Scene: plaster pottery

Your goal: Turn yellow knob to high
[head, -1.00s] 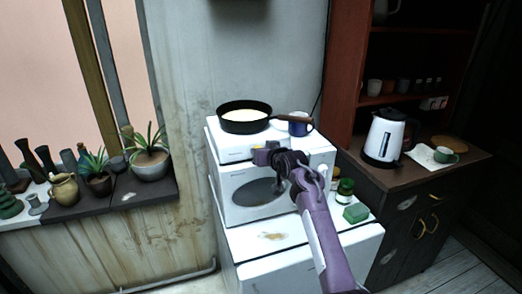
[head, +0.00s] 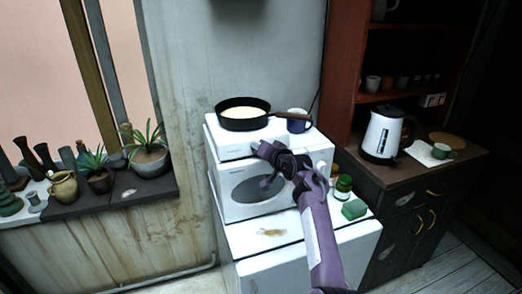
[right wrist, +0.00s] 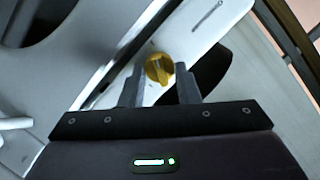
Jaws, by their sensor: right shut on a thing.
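The yellow knob (right wrist: 159,68) is on the white front panel of the small white oven (head: 233,151). In the right wrist view it sits between the two fingers of my right gripper (right wrist: 159,80), which is shut on it. In the head view the right gripper (head: 260,150) reaches the oven's upper front panel and hides the knob. The markings around the knob cannot be read. My left gripper is not in view.
A black frying pan (head: 243,125) with pale contents and a blue-and-white mug (head: 299,121) stand on the oven. Jars (head: 343,184) and a green block (head: 354,209) are at its right. A kettle (head: 382,135) stands on the dark cabinet. Potted plants line the sill.

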